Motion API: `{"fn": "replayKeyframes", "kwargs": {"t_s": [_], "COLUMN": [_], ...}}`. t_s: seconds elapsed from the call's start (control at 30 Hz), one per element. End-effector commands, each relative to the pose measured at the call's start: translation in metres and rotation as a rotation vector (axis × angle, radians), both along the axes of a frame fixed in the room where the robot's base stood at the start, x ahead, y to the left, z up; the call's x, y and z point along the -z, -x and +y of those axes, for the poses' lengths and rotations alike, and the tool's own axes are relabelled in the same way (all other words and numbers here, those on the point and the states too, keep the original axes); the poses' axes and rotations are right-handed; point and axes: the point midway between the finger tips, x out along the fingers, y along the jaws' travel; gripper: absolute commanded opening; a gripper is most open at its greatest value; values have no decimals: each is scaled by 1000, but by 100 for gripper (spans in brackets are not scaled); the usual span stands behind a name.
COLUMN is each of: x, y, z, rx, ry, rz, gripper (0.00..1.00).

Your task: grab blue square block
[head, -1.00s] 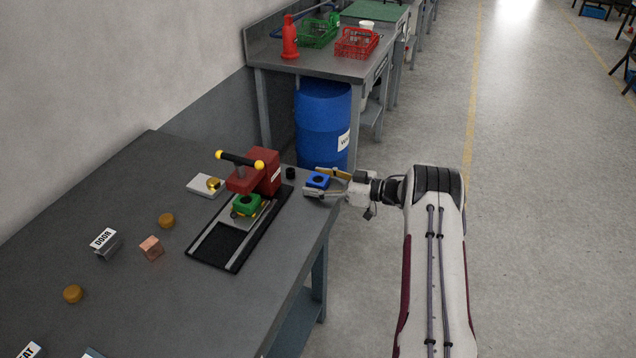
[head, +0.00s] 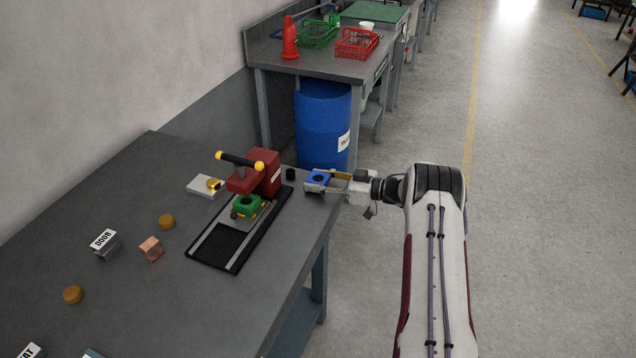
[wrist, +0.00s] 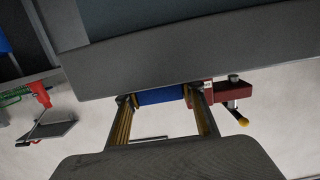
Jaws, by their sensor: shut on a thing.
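The blue square block (head: 317,178) has a dark round hole in its top and is at the far right corner of the near workbench. My gripper (head: 318,183) reaches it from the right and is shut on it, one finger on each side. In the wrist view the blue block (wrist: 161,96) shows as a blue band between the two fingertips of my gripper (wrist: 160,100). Whether the block touches the bench top cannot be told.
A red press (head: 255,178) with a black and yellow handle stands left of the block, with a green block (head: 246,205) on its slide. A small black cylinder (head: 290,174) is close by. A blue barrel (head: 322,120) stands behind the bench (head: 200,300). The right side is open floor.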

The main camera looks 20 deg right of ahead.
Motion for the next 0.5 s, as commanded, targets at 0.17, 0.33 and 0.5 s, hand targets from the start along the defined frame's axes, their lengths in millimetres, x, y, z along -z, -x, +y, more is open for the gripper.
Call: {"fn": "replayKeyframes", "kwargs": {"t_s": [0.17, 0.33, 0.5], "x": [-17, -39, -61], "y": [0, -1, -1], "z": [0, 0, 0], "rx": [0, 0, -1], "ry": [1, 1, 2], "rz": [-4, -4, -4], "gripper": [10, 10, 10]}}
